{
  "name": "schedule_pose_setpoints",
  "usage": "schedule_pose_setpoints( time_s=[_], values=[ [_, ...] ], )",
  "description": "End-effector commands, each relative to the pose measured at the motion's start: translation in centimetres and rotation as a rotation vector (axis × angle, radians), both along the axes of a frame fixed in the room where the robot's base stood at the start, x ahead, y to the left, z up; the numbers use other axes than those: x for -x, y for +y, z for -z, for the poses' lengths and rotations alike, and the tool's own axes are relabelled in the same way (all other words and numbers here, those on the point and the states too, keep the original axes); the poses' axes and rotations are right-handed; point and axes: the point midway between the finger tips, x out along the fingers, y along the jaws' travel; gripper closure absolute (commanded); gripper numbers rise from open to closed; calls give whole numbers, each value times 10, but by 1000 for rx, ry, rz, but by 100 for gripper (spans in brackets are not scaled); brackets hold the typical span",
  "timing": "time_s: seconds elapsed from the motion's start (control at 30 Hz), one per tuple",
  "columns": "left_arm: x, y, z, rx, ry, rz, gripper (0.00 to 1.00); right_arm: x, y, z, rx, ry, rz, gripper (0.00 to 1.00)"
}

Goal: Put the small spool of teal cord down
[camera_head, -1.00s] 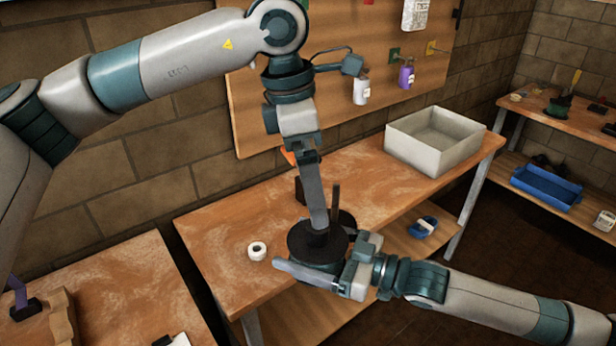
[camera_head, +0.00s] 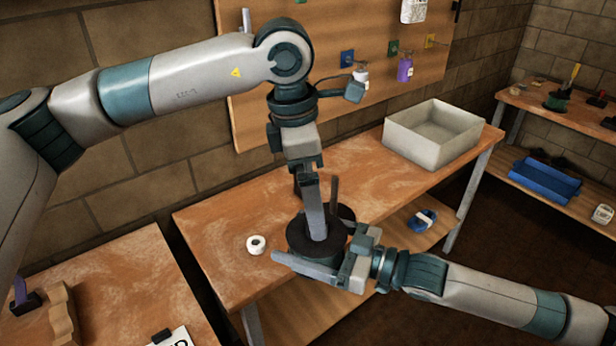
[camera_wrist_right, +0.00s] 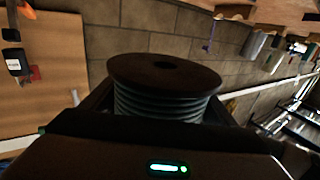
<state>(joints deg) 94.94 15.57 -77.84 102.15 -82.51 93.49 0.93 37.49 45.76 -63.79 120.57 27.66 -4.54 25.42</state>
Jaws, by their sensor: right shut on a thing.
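The small spool of teal cord (camera_head: 299,238) has dark round flanges. In the right wrist view the spool (camera_wrist_right: 164,78) stands upright between the jaws, teal windings below its upper flange. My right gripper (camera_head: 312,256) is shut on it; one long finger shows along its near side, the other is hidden. In the head view the spool appears over the front part of the workbench; I cannot tell whether it touches. My left gripper (camera_head: 316,235) points down, its finger overlapping the spool's top in the picture. Its jaw opening is not clear.
A dark upright post (camera_head: 334,192) with a dark base stands just behind the spool. A white roll (camera_head: 256,245) lies on the workbench (camera_head: 225,240) to the left. A grey bin (camera_head: 433,135) stands at the back right. The bench is clear between post and bin.

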Motion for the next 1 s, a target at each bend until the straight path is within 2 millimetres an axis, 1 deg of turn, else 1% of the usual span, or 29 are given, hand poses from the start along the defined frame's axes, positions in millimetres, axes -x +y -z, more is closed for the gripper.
schedule_pose_setpoints(
  time_s=[0.03, 0.2, 0.4, 0.6, 0.9, 0.93, 0.97, 1.0],
  values=[
    [1, -1, 9, -2, 3, 1, 0, 0, 0, -1, -1, -2, -1, 52],
    [0, -5, 36, -2, 3, 0, 0, 0, 0, -1, -1, -2, -1, 52],
    [0, -9, 60, -1, 2, 0, 0, 0, 0, -1, -1, -2, -1, 52],
    [0, -11, 71, 0, 1, 0, 0, 0, 0, -1, -1, -2, -1, 52],
    [0, -11, 73, 0, 1, 0, 0, 0, 0, -1, -1, -2, 0, 52],
    [0, -11, 73, 0, 0, 0, 2, 0, 0, -1, -1, -2, 0, 52],
    [0, -11, 73, 0, 0, 0, 10, 0, 0, -1, -1, -2, 0, 52],
    [0, -11, 73, 0, 0, 0, 19, 0, 0, -1, -1, -2, 0, 52]
  ],
)
